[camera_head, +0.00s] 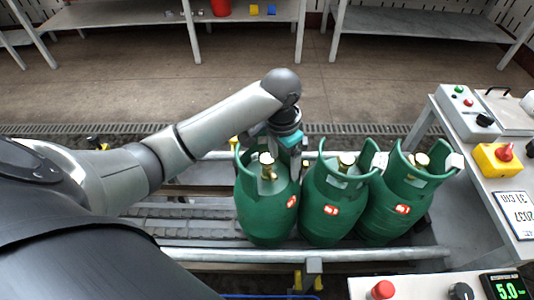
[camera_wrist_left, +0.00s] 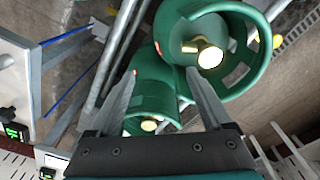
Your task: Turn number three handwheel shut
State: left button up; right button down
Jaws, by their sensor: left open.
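Three green gas cylinders stand side by side on the conveyor: left (camera_head: 265,210), middle (camera_head: 328,205) and right (camera_head: 393,205). Each has a collar around a brass valve top: left (camera_head: 267,160), middle (camera_head: 346,161), right (camera_head: 421,160). No number three is readable on them. My left gripper (camera_head: 295,172) is open, pointing down beside the left cylinder's collar, near the middle one. In the left wrist view the open fingers (camera_wrist_left: 165,78) have nothing gripped; a large collar with a brass valve (camera_wrist_left: 209,56) lies ahead, and a second valve (camera_wrist_left: 148,125) shows lower between the fingers. My right gripper is not in view.
The conveyor's front rail (camera_head: 220,255) runs along the cylinders. At right, a bench holds a control box (camera_head: 466,110), a yellow box with a red button (camera_head: 500,156) and a white sign (camera_head: 514,214). A display (camera_head: 507,289) reads 5.0. The conveyor left of the cylinders is clear.

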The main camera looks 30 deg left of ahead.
pick_arm(q)
notch_tip(320, 180, up, 7)
jog(key=n, duration=0.2)
send_over(267, 158)
jog(key=shift+g, duration=0.3)
notch_tip(267, 158, down, 15)
jog(key=b, duration=0.4)
jog(key=shift+c, duration=0.4)
grip_shut()
